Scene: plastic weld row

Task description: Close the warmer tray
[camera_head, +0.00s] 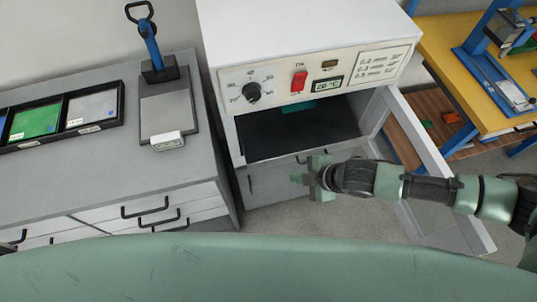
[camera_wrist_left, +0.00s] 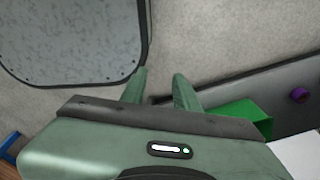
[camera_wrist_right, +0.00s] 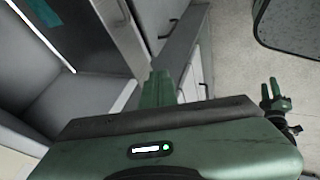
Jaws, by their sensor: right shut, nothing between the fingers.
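The warmer (camera_head: 300,25) is a white box with a knob, red switch and display on its front panel. Below the panel its compartment is open, with a dark tray surface (camera_head: 300,135) and a teal item (camera_head: 297,107) inside. How far the tray is drawn out is unclear. The white-framed door (camera_head: 425,140) stands open at the right. My right gripper (camera_head: 303,179) is shut and empty, just in front of and below the opening. Its fingers also show in the right wrist view (camera_wrist_right: 168,88). My left gripper (camera_wrist_left: 160,88) is open and empty, away from the warmer.
A grey counter (camera_head: 60,185) with drawers stands left of the warmer, bearing a dark bin rack (camera_head: 75,120) and a blue-handled press (camera_head: 152,50). A yellow workbench (camera_head: 455,50) stands to the right. A green box (camera_wrist_left: 240,118) shows near my left gripper.

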